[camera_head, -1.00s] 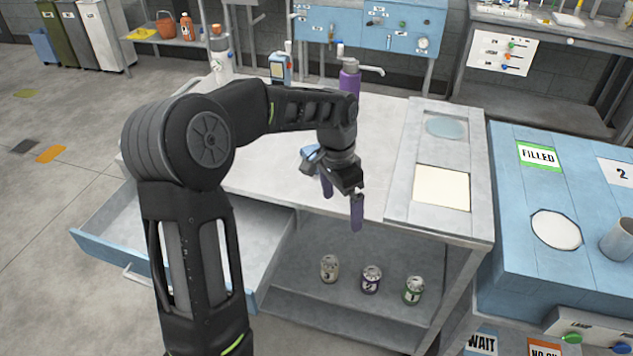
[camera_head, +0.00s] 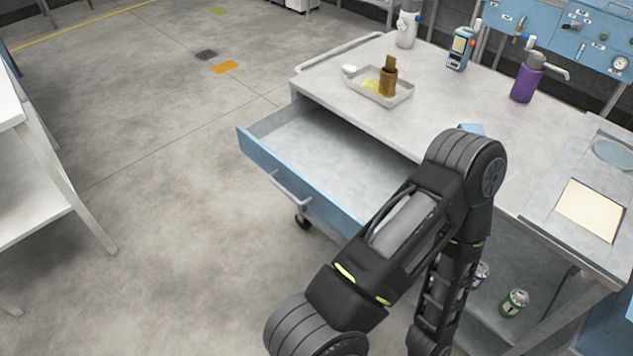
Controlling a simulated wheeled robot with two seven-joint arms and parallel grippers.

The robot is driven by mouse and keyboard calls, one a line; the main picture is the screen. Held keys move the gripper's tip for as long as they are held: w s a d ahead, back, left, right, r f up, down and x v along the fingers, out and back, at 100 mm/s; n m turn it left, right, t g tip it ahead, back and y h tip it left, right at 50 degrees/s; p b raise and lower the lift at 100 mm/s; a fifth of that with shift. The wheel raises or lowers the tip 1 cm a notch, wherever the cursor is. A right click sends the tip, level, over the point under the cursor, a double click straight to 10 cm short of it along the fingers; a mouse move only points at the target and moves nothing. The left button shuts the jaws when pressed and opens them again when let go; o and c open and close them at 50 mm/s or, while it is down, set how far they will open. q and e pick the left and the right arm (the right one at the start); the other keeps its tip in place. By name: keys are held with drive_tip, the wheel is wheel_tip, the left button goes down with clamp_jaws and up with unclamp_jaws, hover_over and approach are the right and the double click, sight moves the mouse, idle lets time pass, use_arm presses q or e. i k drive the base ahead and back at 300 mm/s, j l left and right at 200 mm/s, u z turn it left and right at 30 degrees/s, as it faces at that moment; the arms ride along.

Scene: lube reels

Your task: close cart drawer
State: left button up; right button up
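The cart drawer (camera_head: 262,158) is pulled out from the cart's left side. It has a light blue front with a pale bar handle (camera_head: 290,188), and its grey inside looks empty where it shows. My arm hides its near right end. The cart (camera_head: 400,122) has a grey worktop above the drawer. One of my arms rises from the bottom, bends over the cart's near edge, and runs down out of the picture. Neither gripper shows in the head view.
On the worktop stand a tray (camera_head: 408,93) with a brown brush-like item, a handheld device (camera_head: 461,48) and a purple bottle (camera_head: 526,80). Cans, including a green-labelled one (camera_head: 514,302), sit on the lower shelf. A white table (camera_head: 45,165) stands at left. Floor between is clear.

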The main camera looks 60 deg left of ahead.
sight(342, 173)
drive_tip(key=i+l, duration=0.1)
drive_tip(key=i, duration=0.25)
drive_tip(key=i+l, duration=0.1)
drive_tip(key=i, duration=0.3)
drive_tip(key=i+u, duration=0.25)
drive_tip(key=k+u, duration=0.1)
drive_tip(key=u, duration=2.8)
drive_tip(key=i, duration=0.45)
